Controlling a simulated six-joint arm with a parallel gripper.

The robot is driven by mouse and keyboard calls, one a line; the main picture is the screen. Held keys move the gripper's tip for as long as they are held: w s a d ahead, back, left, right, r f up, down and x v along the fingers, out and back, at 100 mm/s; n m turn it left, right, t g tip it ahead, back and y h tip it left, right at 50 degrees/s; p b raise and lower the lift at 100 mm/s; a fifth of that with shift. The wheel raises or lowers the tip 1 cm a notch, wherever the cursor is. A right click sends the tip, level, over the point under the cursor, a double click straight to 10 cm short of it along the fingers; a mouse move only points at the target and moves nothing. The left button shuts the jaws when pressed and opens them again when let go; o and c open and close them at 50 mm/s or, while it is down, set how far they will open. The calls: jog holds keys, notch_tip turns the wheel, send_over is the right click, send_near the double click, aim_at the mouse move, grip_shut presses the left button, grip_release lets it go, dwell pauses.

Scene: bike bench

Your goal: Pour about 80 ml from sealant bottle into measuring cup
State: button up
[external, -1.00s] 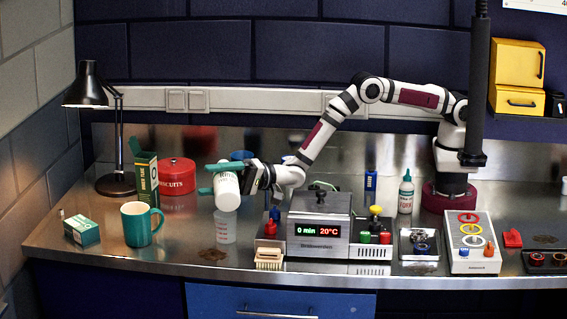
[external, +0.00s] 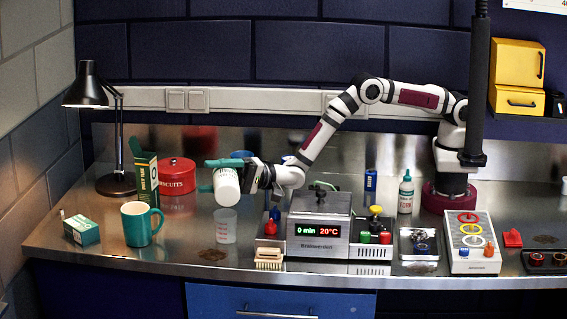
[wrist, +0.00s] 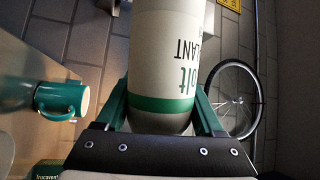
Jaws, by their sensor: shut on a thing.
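My gripper (external: 233,177) is shut on the white sealant bottle (external: 227,188), one green finger on each side of it. The bottle is tilted, its lower end in the picture just above the measuring cup. In the wrist view the bottle (wrist: 166,60) with its green band lies between the green fingers; its mouth is out of view. The clear measuring cup (external: 225,229) stands upright on the steel bench below the bottle. I cannot see a stream or a liquid level in the cup.
A teal mug (external: 138,225) and a green-white box (external: 81,229) stand to the left. A red biscuit tin (external: 177,179) is behind. A grey heated unit (external: 318,229) with a brush (external: 268,258) beside it stands right of the cup.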

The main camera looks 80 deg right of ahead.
jog(key=shift+d+r+m+t, duration=0.1)
jog(key=shift+r+m+t, duration=0.35)
jog(key=shift+m, duration=0.35)
dwell(0.5)
jog(key=shift+s+d+r, duration=0.1)
jog(key=shift+w+d+r+m+t, duration=0.25)
jog(key=shift+w+d+m, duration=0.1)
jog(key=shift+w+m, duration=0.3)
dwell(0.8)
jog(key=shift+s+d+r+m, duration=0.15)
jog(key=shift+d+r+m, duration=0.05)
jog(key=shift+d+m, duration=0.15)
dwell(0.3)
